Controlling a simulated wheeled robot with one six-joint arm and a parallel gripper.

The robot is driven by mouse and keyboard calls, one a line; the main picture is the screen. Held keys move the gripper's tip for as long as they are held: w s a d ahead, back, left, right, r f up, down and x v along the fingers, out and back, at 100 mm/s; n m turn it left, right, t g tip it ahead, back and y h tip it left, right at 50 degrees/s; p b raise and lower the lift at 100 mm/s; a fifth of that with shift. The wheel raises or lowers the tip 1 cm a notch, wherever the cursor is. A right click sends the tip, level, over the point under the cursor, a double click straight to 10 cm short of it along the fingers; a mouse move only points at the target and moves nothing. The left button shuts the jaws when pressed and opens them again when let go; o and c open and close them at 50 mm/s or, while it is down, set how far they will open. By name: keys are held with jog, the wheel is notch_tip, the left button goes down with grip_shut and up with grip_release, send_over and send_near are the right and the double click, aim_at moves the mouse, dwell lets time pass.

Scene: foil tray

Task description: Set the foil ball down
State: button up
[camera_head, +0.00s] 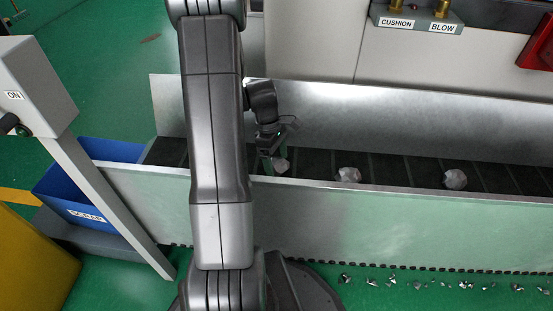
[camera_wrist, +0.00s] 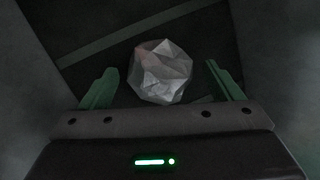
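A crumpled silver foil ball (camera_wrist: 163,72) is between and just beyond my gripper's fingertips in the wrist view, with a gap on each side. In the head view this ball (camera_head: 281,165) shows partly behind my gripper, low in the metal-walled conveyor trough; it seems to rest on the dark belt. My gripper (camera_head: 267,163) points down into the trough. Its green fingers (camera_wrist: 164,84) are spread wide and do not touch the ball. Two other foil balls, one nearer (camera_head: 348,175) and one farther right (camera_head: 455,180), lie on the belt.
The belt (camera_head: 394,170) has dark slats between a low front wall (camera_head: 400,215) and a tall back wall (camera_head: 400,120). A blue scrap bin (camera_head: 70,190) stands at the left end, behind a slanted post with an ON box (camera_head: 35,85). Foil scraps (camera_head: 420,285) litter the green floor.

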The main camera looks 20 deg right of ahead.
jog(key=d+p+v, duration=0.1)
jog(key=p+v, duration=0.4)
jog(key=v, duration=0.7)
jog(key=shift+a, duration=0.45)
